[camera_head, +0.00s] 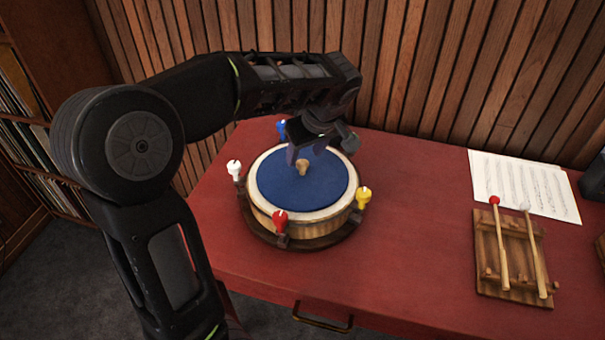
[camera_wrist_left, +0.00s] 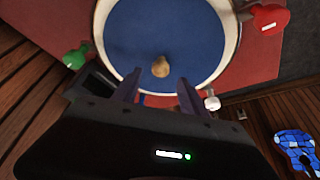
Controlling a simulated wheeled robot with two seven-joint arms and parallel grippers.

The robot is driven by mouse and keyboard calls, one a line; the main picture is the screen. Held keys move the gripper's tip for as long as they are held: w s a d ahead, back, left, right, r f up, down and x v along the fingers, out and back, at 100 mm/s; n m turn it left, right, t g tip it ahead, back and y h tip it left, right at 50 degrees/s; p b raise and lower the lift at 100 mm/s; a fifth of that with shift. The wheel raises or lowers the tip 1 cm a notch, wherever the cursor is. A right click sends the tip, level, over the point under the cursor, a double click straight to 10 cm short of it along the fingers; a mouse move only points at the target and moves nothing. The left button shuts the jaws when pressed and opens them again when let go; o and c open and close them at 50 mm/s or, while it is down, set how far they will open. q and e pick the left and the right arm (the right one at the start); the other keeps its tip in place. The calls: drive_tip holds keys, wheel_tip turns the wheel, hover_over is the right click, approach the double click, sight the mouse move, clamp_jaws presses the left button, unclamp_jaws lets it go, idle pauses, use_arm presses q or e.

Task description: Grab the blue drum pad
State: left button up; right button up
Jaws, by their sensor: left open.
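The blue drum pad (camera_head: 285,190) is a round disc lying on top of a wooden drum (camera_head: 290,225) with a pale rim. A small wooden knob (camera_head: 302,167) stands up from its middle. In the left wrist view the pad (camera_wrist_left: 165,25) fills the upper middle, with the knob (camera_wrist_left: 161,67) between and beyond the fingertips. My left gripper (camera_head: 305,148) is open above the pad, close to the knob; its two fingers also show in the left wrist view (camera_wrist_left: 158,88). I cannot tell if the fingers touch anything. My right gripper is not in view.
Coloured pegs ring the drum: white (camera_head: 234,170), red (camera_head: 281,220), yellow (camera_head: 363,197) and blue (camera_head: 281,127); a green one (camera_wrist_left: 76,57) shows in the wrist view. A wooden rack with two mallets (camera_head: 510,262) and sheet music (camera_head: 540,185) lie right. The red table (camera_head: 410,230) between is clear.

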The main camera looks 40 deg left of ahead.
sight(303, 162)
use_arm(q)
drive_tip(key=x, duration=0.4)
drive_tip(key=shift+f+p, duration=0.35)
drive_tip(key=shift+f, duration=0.1)
drive_tip(key=shift+c, duration=0.2)
clamp_jaws()
idle(0.5)
